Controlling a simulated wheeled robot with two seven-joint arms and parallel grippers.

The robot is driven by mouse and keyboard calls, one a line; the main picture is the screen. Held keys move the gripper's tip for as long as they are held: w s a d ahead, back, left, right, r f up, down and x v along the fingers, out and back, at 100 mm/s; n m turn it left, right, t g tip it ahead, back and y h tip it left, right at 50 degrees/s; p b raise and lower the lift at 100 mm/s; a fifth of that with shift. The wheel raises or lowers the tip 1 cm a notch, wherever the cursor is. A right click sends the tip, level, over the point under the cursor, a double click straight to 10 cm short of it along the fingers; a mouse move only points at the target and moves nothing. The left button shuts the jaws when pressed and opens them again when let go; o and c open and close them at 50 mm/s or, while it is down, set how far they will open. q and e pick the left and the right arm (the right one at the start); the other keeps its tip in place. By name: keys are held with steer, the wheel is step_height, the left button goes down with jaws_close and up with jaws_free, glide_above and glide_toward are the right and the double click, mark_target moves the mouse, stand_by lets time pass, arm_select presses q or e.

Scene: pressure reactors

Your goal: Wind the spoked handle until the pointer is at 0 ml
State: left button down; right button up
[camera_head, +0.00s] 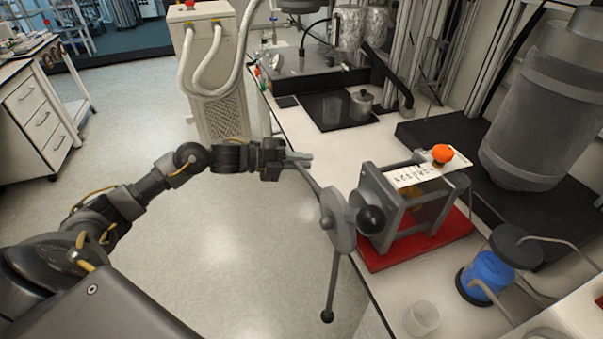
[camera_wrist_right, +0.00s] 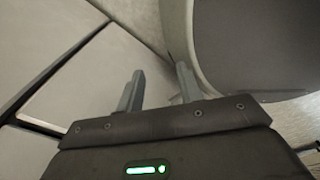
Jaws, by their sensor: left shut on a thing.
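The spoked handle (camera_head: 339,219) is a grey hub with rods ending in dark balls, on the left end of a grey framed device (camera_head: 412,196). One spoke points down to a ball (camera_head: 327,315), and one points up and left. My left gripper (camera_head: 303,160) is shut on the upper-left spoke near its end. A white scale (camera_head: 412,175) with dark marks lies on top of the device. An orange knob (camera_head: 442,153) stands by its right end; the exact pointer reading is too small to tell. My right gripper (camera_wrist_right: 158,88) is open and empty in the right wrist view.
The device stands on a red mat (camera_head: 374,262) at the bench edge. A blue-filled jar (camera_head: 487,277) and a clear beaker (camera_head: 422,318) are to its right and front. A large grey vessel (camera_head: 545,105) stands behind. A small pot (camera_head: 361,103) sits on a black plate. Floor left of the bench is clear.

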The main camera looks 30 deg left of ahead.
arm_select(q)
steer(key=shift+d+r+m, duration=0.1)
steer(key=shift+r+m, duration=0.5)
steer(key=shift+r, duration=0.7)
steer(key=shift+s, duration=0.1)
steer(key=c, duration=1.4)
jaws_free()
steer(key=shift+f, duration=0.1)
steer(key=b+v, duration=0.3)
steer(key=v, duration=0.7)
steer(key=shift+s+r, duration=0.25)
steer(key=shift+s, duration=0.1)
